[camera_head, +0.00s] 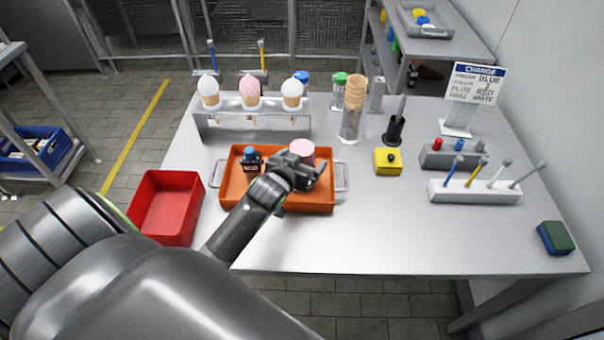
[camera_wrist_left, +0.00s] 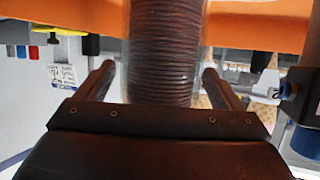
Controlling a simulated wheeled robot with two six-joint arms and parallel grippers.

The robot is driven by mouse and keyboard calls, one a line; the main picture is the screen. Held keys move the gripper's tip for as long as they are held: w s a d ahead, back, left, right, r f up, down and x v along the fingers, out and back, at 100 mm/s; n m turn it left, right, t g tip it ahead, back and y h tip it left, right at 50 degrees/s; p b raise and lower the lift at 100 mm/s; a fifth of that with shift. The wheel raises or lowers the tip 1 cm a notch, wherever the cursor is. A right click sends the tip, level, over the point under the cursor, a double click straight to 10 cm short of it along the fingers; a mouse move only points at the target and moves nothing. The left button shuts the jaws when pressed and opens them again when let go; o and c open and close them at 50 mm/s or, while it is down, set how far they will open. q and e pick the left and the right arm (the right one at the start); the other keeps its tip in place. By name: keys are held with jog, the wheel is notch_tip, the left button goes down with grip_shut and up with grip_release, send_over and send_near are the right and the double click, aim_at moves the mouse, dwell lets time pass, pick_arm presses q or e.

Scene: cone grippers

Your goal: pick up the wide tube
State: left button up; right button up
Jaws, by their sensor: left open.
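The wide tube (camera_head: 302,148) stands in the orange tray (camera_head: 240,193), its pinkish top showing in the head view. In the left wrist view the tube (camera_wrist_left: 165,50) looks clear, with a dark brown ribbed filling, and runs upright through the middle. My left gripper (camera_head: 306,172) is at the tube, its lower part hidden by the gripper and arm in the head view. In the left wrist view the fingers of my left gripper (camera_wrist_left: 160,85) are spread on either side of the tube, with small gaps visible. My right gripper is out of view.
A blue-capped bottle (camera_head: 250,158) stands left of the tube in the tray. A red bin (camera_head: 168,205) is left of the tray. A rack with ice-cream cones (camera_head: 235,120) and a clear holder of cones (camera_head: 352,120) stand behind. The table's front right is mostly clear.

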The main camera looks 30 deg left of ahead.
pick_arm(q)
jog(key=shift+c, duration=0.2)
jog(key=c, duration=1.3)
jog(key=shift+r, duration=0.1)
